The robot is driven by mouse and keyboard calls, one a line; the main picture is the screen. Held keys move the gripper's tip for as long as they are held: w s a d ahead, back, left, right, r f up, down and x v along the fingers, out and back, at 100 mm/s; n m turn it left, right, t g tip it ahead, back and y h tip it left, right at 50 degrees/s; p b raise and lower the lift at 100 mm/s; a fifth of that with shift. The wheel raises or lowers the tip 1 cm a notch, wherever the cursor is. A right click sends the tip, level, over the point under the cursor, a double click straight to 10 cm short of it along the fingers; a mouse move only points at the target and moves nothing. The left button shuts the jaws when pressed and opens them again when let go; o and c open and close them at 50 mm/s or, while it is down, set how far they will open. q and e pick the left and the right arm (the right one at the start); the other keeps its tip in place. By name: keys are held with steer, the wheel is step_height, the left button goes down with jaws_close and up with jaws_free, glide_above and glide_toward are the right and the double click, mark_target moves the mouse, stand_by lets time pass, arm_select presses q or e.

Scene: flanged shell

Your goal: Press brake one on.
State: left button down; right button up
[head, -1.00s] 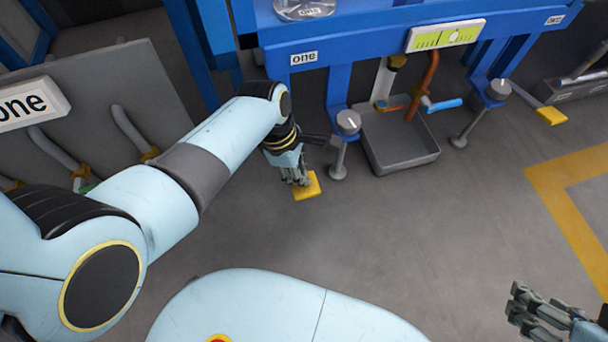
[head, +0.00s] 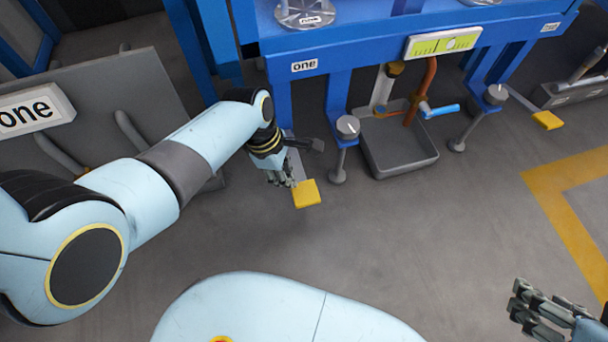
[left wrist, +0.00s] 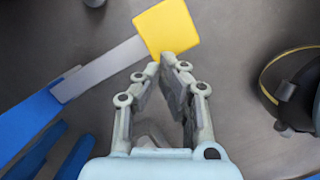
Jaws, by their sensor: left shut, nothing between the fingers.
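Brake one looks to be the yellow pedal (head: 306,193) low under the blue frame's "one" label (head: 304,65). It also shows in the left wrist view (left wrist: 166,28), at the end of a grey bar from a blue part. My left gripper (head: 292,185) is shut and empty. In the head view its fingertips are at the pedal's left edge. In the left wrist view the fingertips (left wrist: 167,60) overlap the pedal's lower edge; I cannot tell whether they touch. My right gripper (head: 515,300) is at the lower right, fingers apart, far from the pedal.
A grey knob (head: 347,127) on a post and a grey tray (head: 400,150) stand right of the pedal. A second yellow pedal (head: 547,120) is at the far right. A grey panel with a "one" sign (head: 30,112) is at left. The floor in front is clear.

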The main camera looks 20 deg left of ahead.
arm_select(q)
steer(key=d+v, duration=0.2)
steer(key=v, duration=0.7)
steer(key=shift+r, duration=0.55)
steer(key=shift+d, duration=0.1)
